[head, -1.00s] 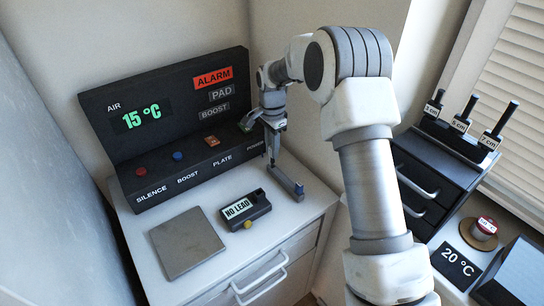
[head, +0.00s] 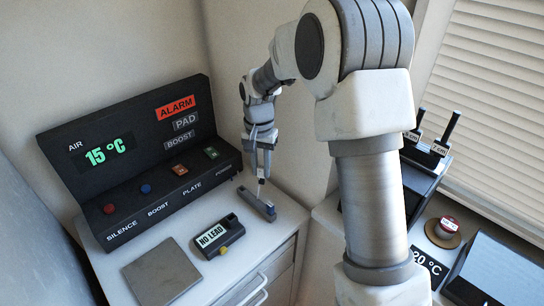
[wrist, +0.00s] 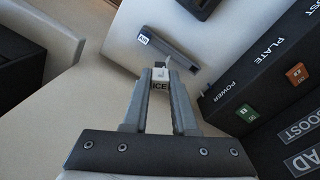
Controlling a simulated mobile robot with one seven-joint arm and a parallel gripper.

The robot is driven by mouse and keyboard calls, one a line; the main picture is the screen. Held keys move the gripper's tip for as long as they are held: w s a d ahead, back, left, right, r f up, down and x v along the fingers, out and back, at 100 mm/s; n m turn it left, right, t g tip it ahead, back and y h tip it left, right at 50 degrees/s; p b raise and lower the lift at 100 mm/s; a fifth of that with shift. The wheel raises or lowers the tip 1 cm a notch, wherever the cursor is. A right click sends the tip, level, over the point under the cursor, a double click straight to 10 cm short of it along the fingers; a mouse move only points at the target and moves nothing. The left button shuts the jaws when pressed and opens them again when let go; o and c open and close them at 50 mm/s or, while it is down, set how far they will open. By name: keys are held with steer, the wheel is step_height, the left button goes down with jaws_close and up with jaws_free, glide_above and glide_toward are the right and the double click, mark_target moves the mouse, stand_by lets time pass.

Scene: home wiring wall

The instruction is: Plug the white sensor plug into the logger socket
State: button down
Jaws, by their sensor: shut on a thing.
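My gripper (head: 261,178) points down beside the right end of the console. In the wrist view its fingers (wrist: 160,82) are shut on a small white piece (wrist: 160,75) with a label that seems to read "ICE"; I take it to be the white sensor plug. A thin pale part rises from it. A dark grey bar (wrist: 176,54) with a small label at one end lies just beyond the fingertips; it also shows in the head view (head: 257,205). I cannot tell whether the plug touches it. The dark "NO LEAD" box (head: 220,236), perhaps the logger, sits on the cabinet top; its socket is not clear.
The black console (head: 140,180) with buttons and an "ALARM" sign stands behind. A grey square plate (head: 162,274) lies at the front left.

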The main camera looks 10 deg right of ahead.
steer(key=s+a+r+n+p, duration=0.1)
steer(key=s+a+n+p, duration=0.4)
steer(key=a+n, duration=0.4)
steer(key=s+n, duration=0.1)
steer(key=n, duration=0.2)
steer(key=shift+a+r, duration=0.2)
steer(key=shift+a, duration=0.05)
steer(key=shift+w+f, duration=0.1)
steer(key=shift+f+b, duration=2.15)
steer(key=shift+f, duration=0.65)
steer(key=shift+f+b, duration=1.55)
steer(key=shift+f, duration=0.25)
steer(key=c, duration=0.6)
jaws_free()
steer(key=shift+r, duration=0.1)
step_height(320, 180, up, 17)
steer(key=shift+r+p, duration=0.2)
steer(key=shift+p, duration=0.1)
